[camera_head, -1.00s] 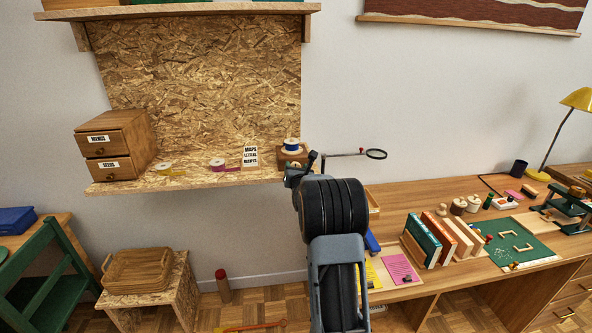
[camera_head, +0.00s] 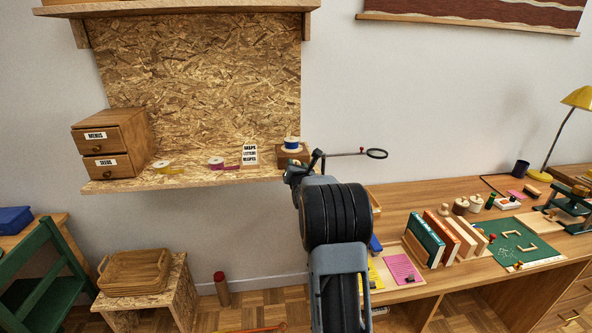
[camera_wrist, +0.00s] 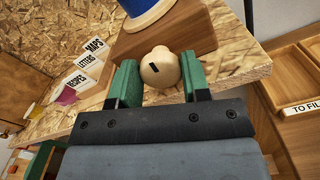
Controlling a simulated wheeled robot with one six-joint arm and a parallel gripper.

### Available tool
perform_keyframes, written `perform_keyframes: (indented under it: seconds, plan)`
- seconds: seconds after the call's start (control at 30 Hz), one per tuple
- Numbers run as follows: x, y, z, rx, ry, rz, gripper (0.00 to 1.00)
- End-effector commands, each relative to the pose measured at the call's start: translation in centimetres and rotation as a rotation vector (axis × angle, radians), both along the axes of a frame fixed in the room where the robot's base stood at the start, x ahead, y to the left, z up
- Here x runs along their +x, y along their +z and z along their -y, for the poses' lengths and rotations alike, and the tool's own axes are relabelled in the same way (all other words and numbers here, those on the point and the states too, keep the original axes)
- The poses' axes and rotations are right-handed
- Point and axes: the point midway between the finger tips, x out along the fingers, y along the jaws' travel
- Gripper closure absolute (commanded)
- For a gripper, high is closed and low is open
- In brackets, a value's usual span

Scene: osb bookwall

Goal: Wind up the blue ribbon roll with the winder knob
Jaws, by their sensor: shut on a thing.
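The blue ribbon roll (camera_head: 292,142) stands on a brown wooden block (camera_head: 293,156) at the right end of the OSB shelf. In the wrist view the blue roll (camera_wrist: 146,12) shows at the top, cut off by the frame edge, above the wooden block (camera_wrist: 172,36). The pale round winder knob (camera_wrist: 159,68), with a dark mark on it, sits between the green fingers of my gripper (camera_wrist: 158,82). My gripper is shut on the knob. In the head view my arm hides the knob.
The desk (camera_head: 400,205) with books lies lower right.

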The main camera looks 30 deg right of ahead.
Motion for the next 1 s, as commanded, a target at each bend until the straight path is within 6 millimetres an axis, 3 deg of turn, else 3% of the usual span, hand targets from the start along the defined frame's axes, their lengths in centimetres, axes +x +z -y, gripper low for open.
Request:
perform_keyframes:
  seconds: [0.03, 0.07, 0.3, 0.67, 1.0]
  plan:
    - [0.0, 0.1, 0.0, 0.000, 0.000, 0.001, 0.81]
    - [0.0, 0.1, 0.0, -0.001, 0.000, 0.000, 0.55]
    - [0.0, 0.1, 0.0, -0.001, 0.000, 0.000, 0.32]
    - [-0.6, 0.0, -0.3, -0.001, 0.000, 0.000, 0.31]
    - [-6.3, -0.1, -3.0, -0.002, -0.001, 0.001, 0.31]
